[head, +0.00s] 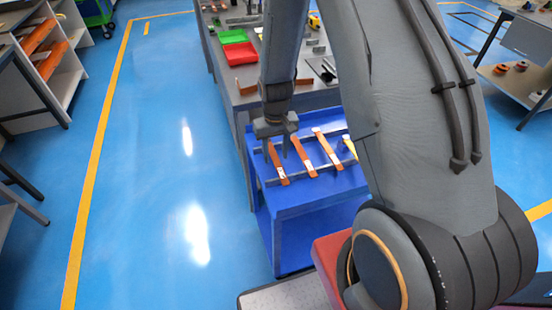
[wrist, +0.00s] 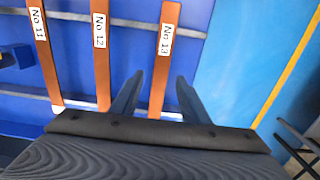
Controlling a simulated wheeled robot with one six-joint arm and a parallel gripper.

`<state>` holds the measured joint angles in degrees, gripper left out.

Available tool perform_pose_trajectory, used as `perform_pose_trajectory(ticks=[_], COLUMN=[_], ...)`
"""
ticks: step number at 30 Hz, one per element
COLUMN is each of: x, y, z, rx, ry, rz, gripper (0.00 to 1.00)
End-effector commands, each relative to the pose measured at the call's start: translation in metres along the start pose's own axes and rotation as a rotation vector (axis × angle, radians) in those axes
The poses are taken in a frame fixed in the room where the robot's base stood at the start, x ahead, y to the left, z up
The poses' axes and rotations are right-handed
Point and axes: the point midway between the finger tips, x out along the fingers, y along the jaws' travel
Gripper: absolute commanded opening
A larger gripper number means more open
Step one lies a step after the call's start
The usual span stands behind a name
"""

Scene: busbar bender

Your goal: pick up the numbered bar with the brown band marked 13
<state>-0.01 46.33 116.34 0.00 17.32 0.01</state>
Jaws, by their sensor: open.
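The bar marked No 13 (wrist: 164,62) is a flat copper-brown strip with a white label. It lies across pale rails on the blue trolley (head: 290,222). In the head view it is the leftmost bar (head: 279,170), partly hidden by my gripper. My gripper (wrist: 159,78) is open, and its fingers show on either side of the No 13 bar in the wrist view. In the head view my gripper (head: 277,148) hangs over that bar, pointing down. Whether the fingers are level with the bar or above it, I cannot tell.
Bars No 12 (wrist: 101,60) and No 11 (wrist: 45,58) lie beside it on the same rails. A grey workbench with a red tray (head: 239,54) and a green tray (head: 233,37) stands behind. Blue floor left of the trolley is clear.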

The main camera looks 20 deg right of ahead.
Motion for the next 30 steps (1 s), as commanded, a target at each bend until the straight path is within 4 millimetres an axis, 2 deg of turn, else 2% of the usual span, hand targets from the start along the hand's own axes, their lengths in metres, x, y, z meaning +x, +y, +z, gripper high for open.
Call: perform_pose_trajectory(ticks=[7, 12, 15, 24, 30], x=[0.001, 0.001, 0.001, 0.000, -0.010], y=[0.000, 0.000, 0.000, 0.000, 0.000], z=[0.000, 0.000, 0.000, -0.001, -0.002], rx=[0.000, 0.000, 0.000, 0.000, 0.000], ry=[0.000, 0.000, 0.000, 0.001, 0.002], rz=[0.000, 0.000, 0.000, 0.000, 0.000], gripper=[0.41, 0.13, 0.00, 0.00, 0.00])
